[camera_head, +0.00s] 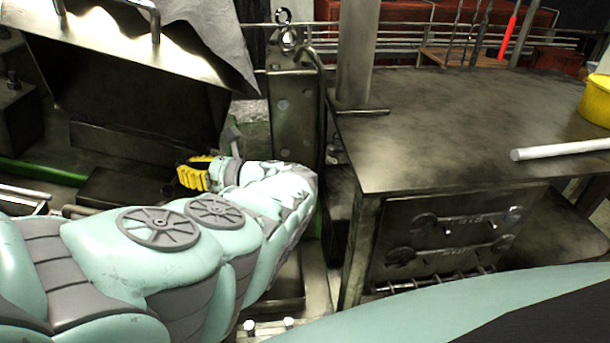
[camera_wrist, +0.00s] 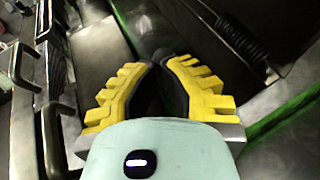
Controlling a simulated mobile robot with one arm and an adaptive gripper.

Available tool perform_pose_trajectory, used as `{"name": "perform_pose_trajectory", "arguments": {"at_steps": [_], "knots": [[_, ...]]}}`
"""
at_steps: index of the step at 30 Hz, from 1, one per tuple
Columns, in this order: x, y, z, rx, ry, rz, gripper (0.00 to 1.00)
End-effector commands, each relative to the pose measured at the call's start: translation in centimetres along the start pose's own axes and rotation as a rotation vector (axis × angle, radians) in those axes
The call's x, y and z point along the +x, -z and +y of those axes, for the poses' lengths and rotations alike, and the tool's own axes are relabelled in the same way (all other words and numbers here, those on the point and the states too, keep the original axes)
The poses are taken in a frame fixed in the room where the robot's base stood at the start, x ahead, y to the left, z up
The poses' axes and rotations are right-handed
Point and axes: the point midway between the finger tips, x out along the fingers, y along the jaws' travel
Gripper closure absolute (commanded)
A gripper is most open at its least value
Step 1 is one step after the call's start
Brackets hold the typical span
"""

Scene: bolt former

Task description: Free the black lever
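My gripper (camera_head: 188,175) reaches in from the right below the raised dark metal hood. Its yellow fingers point left. In the wrist view, the fingertips of my gripper (camera_wrist: 160,60) lean in close together. The space between them is dark, so I cannot tell whether they touch or hold something. I cannot make out the black lever for certain in either view. A black ribbed rod (camera_wrist: 236,38) lies to the right beyond the fingers in the wrist view, apart from them. Much of the space around the gripper is in shadow or behind my arm.
The open metal hood (camera_head: 125,85) hangs above my gripper. An upright steel post (camera_head: 295,120) stands right of it. A metal table (camera_head: 450,120) with a white rod (camera_head: 560,149) fills the right. Metal handles (camera_wrist: 62,100) are at left in the wrist view.

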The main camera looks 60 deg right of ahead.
Motion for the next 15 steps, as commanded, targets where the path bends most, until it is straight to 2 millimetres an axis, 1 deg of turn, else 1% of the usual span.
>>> {"name": "perform_pose_trajectory", "arguments": {"at_steps": [15], "knots": [[0.73,-0.28,-0.05,-0.002,-0.003,0.001,1.00]]}}
